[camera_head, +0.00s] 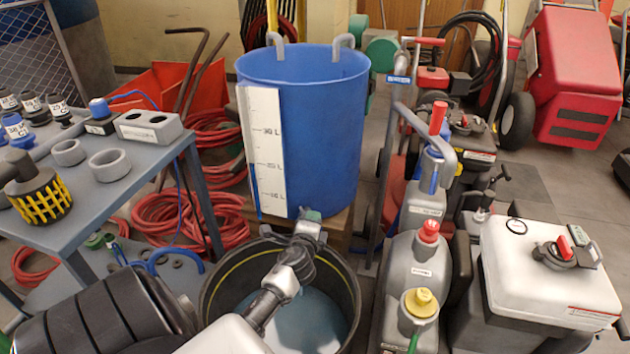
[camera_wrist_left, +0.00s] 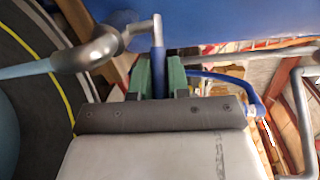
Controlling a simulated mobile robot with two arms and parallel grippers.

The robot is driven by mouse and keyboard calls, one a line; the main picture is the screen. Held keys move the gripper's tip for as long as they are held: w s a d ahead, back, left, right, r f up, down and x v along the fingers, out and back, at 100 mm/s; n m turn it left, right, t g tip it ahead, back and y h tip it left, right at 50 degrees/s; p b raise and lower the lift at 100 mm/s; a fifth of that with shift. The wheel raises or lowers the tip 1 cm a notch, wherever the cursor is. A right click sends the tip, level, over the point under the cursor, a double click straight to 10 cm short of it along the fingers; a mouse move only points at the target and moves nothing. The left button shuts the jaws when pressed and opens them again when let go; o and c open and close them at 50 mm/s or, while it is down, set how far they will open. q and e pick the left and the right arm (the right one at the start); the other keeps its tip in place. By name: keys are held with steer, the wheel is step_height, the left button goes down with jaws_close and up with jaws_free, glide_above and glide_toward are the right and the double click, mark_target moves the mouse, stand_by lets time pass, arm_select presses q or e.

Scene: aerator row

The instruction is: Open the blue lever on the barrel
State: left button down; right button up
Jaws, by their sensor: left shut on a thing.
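The blue barrel (camera_head: 325,130) stands upright at the centre of the head view, with a white level scale on its side. My left gripper (camera_head: 312,217) is at the barrel's lower front, above a black tub. In the left wrist view, the green fingers of my left gripper (camera_wrist_left: 158,78) are closed around the blue lever (camera_wrist_left: 157,58), which sticks out from a grey metal pipe fitting (camera_wrist_left: 100,45) under the barrel wall (camera_wrist_left: 230,18). In the head view the gripper hides the lever and fitting. My right gripper does not show.
The black tub (camera_head: 215,275) with a yellow line holds bluish liquid below my left arm. A grey table (camera_head: 135,185) with fittings stands at left. Grey containers (camera_head: 415,270) and a white tank (camera_head: 545,275) crowd the right. Red hoses (camera_head: 175,215) lie behind the table.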

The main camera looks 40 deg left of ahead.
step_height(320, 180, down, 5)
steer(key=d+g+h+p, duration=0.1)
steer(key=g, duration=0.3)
arm_select(q)
steer(key=s+m+h, duration=0.1)
steer(key=m+h, duration=0.2)
steer(key=h, duration=0.1)
steer(key=s+a+m+t+h+b, duration=0.1)
steer(key=m+h, duration=0.2)
steer(key=h, duration=0.1)
steer(key=s+a+m+t+h, duration=0.1)
steer(key=m+h, duration=0.2)
steer(key=h, duration=0.1)
steer(key=shift+s+a+f, duration=0.15)
steer(key=shift+s+a, duration=0.05)
steer(key=shift+s+a+m+h+b, duration=0.15)
steer(key=shift+m+h+b, duration=0.3)
steer(key=shift+h, duration=0.45)
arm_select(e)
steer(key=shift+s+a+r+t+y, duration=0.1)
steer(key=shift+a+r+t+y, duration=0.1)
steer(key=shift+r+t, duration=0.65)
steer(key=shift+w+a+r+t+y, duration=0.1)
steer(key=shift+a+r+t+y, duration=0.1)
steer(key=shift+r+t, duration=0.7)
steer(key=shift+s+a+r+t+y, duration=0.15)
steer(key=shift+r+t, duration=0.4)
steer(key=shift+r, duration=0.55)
